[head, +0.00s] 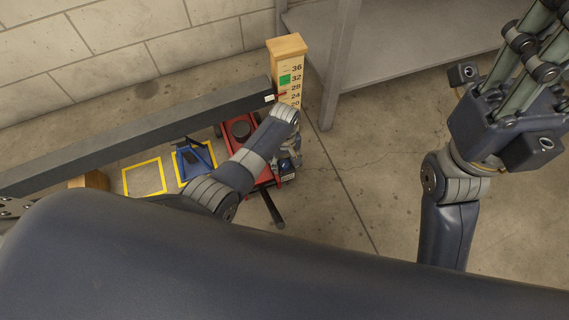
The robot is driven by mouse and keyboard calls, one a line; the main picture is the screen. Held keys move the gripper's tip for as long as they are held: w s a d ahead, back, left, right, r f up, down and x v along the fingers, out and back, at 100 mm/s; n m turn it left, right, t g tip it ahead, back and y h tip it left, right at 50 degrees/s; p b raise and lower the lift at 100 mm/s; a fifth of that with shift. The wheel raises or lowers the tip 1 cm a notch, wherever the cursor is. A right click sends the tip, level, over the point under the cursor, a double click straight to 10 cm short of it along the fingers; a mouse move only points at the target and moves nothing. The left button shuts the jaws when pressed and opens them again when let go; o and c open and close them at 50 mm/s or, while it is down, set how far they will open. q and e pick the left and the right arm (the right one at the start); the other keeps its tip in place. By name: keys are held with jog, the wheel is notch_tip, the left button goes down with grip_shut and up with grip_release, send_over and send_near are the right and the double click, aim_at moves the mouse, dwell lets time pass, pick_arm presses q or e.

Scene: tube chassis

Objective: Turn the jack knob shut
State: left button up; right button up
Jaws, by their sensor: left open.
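The red floor jack (233,145) stands on the floor under the end of a dark beam (140,132), with its round black saddle on top. A short black handle piece (272,208) sticks out at its near end. My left gripper (286,172) points down at the jack's near right end. It is open, but its fingertips are small and partly covered by my own arm. I cannot make out the jack knob; it may be hidden by the gripper. My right gripper (510,115) is raised at the upper right, away from the jack, its fingers cut off by the top edge.
A blue stand (194,158) sits in a yellow floor square, beside another yellow square (145,177) that looks empty. A wooden height post (288,50) with numbers stands at the beam's end. A grey shelf (410,50) is behind. The floor right of the jack is clear.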

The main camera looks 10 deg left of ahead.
pick_arm(q)
jog(key=shift+f, duration=0.3)
jog(key=c, duration=1.1)
jog(key=shift+o, duration=0.2)
